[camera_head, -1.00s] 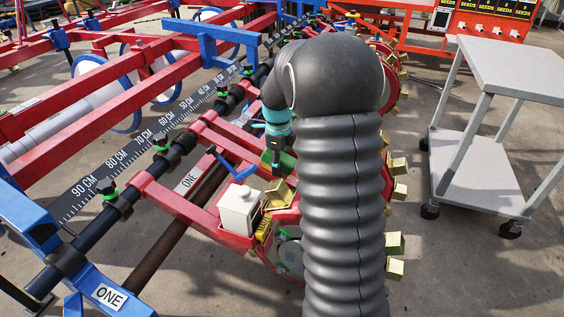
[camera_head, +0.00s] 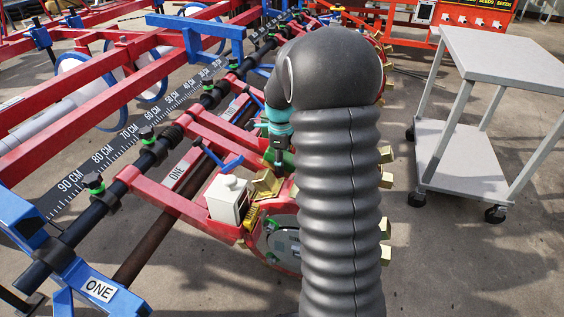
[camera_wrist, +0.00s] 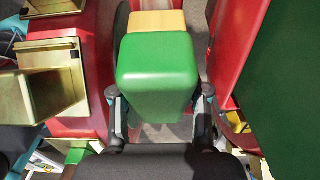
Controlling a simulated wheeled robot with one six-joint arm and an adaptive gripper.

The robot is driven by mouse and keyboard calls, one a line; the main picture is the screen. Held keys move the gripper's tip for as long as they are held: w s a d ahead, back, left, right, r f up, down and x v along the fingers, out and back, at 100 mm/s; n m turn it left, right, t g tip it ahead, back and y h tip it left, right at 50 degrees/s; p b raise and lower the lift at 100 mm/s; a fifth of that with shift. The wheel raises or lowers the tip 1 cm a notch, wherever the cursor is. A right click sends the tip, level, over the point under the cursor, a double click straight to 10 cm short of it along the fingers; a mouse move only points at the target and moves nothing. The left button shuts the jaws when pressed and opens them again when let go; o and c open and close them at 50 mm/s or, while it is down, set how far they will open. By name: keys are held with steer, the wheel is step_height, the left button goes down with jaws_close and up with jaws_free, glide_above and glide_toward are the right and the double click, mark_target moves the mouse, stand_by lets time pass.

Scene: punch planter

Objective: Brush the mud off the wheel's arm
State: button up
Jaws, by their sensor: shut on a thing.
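My gripper (camera_head: 279,152) is shut on a green brush-like block (camera_wrist: 158,70) with a pale wooden part at its far end. In the wrist view one finger stands on each side of it; no bristles show. In the head view a green part (camera_head: 287,158) shows below my gripper. The wheel (camera_head: 268,258) has brass cups and is largely hidden behind my arm. I cannot make out mud on the wheel's arm.
A white lidded box (camera_head: 228,198) and a yellow piece (camera_head: 251,217) sit beside the wheel. A brass cup (camera_wrist: 45,85) is close left of the held block. A grey cart (camera_head: 460,165) stands on the right, with open floor between.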

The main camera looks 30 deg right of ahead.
steer(key=shift+w+a+f, duration=0.1)
steer(key=shift+f, duration=0.25)
steer(key=shift+w+r, duration=0.1)
steer(key=shift+r, duration=0.05)
